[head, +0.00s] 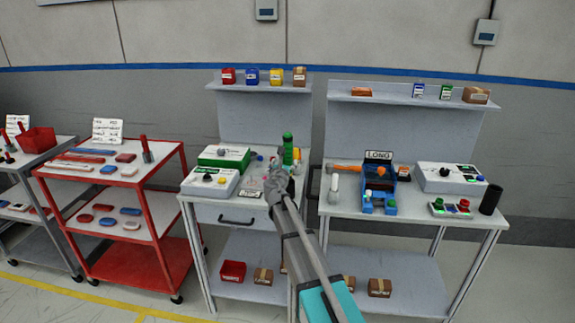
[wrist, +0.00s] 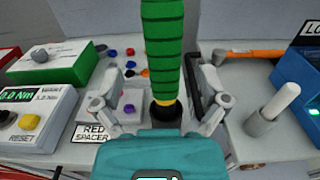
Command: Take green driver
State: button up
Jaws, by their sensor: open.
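The green driver (head: 288,145) stands upright on the left grey workbench. In the wrist view, its ribbed green handle (wrist: 162,45) rises from a dark base with a yellow ring. My gripper (head: 274,182) is at the bench, in front of the driver. In the wrist view, the fingers of my gripper (wrist: 161,88) are spread wide, one on each side of the driver, with visible gaps to it. Nothing is held. In the head view, my gripper hides part of the bench top around the driver's foot.
Left of the driver are a green-sided box (wrist: 62,58), a torque display unit (wrist: 35,115), small coloured parts and a "RED SPACER" label (wrist: 92,133). To the right are an orange-handled tool (wrist: 250,54), a white cylinder (wrist: 262,122) and a blue fixture (head: 379,188).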

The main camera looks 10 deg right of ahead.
aim_at(287, 156)
jog(key=shift+r+p+x, duration=0.15)
jog(key=shift+x, duration=0.8)
jog(key=shift+r+p+x, duration=0.15)
jog(key=shift+r+x, duration=0.05)
jog(key=shift+x, duration=0.8)
jog(key=shift+w+d, duration=0.4)
jog(key=shift+w, duration=0.2)
grip_shut()
jog(key=shift+r, duration=0.15)
